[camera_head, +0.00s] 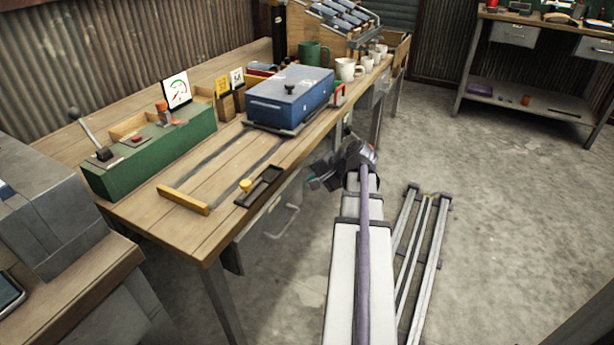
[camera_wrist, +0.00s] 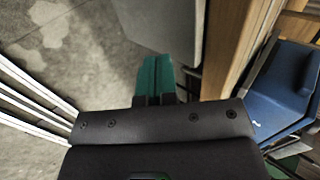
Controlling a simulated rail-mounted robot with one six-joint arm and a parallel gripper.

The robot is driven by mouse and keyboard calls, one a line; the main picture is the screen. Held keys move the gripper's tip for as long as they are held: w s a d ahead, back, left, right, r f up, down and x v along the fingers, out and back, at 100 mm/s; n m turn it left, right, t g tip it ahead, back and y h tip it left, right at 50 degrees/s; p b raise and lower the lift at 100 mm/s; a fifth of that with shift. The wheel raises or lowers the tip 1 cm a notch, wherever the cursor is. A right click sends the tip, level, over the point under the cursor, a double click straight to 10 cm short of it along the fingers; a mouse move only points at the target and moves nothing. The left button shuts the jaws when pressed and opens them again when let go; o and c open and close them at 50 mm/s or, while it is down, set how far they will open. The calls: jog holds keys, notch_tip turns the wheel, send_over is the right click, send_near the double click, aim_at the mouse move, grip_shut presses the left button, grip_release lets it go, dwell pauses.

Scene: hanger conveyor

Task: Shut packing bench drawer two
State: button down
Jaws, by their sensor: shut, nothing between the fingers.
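The wooden packing bench (camera_head: 150,207) runs from the lower left to the upper middle. Under its front edge, a grey drawer (camera_head: 262,228) with a bar handle (camera_head: 283,221) shows at the near end. Another grey drawer (camera_head: 380,88) shows farther along. I cannot read which is drawer two, or tell how far either stands out. My gripper (camera_head: 316,183) is in front of the bench edge, beyond the near drawer. In the wrist view its teal fingers (camera_wrist: 155,72) are together and empty. A pale grey panel (camera_wrist: 165,25) lies ahead of them, beside the bench's wooden edge (camera_wrist: 226,40).
A blue box press (camera_head: 290,98), a green control box (camera_head: 150,155), a black tray (camera_head: 260,187) and several mugs (camera_head: 346,68) crowd the bench top. Pale rails (camera_head: 420,250) lie on the floor to the right. Open concrete floor (camera_head: 480,170) stretches towards another bench (camera_head: 525,95).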

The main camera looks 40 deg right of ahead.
jog(key=p+v, duration=0.6)
jog(key=v, duration=0.5)
jog(key=shift+s+f+p, duration=0.25)
jog(key=shift+f+p, duration=0.15)
jog(key=shift+d+f, duration=0.1)
jog(key=w+a+r+n+g+h+p, duration=0.1)
jog(key=a+r+n+g+p, duration=0.2)
jog(key=a+p, duration=0.4)
jog(key=w+a+r+n+g+h+p, duration=0.1)
jog(key=a+r+n+p, duration=0.5)
jog(key=a, duration=1.3)
jog(key=w+a+r+n+g+h+p, duration=0.1)
jog(key=w+a+r+n+g+p, duration=0.2)
jog(key=a, duration=1)
notch_tip(320, 180, up, 3)
jog(key=n+g+p, duration=0.1)
jog(key=n+p, duration=0.1)
jog(key=p, duration=0.2)
jog(key=shift+r+g+p, duration=0.15)
jog(key=shift+g+p, duration=0.15)
jog(key=shift+g, duration=0.1)
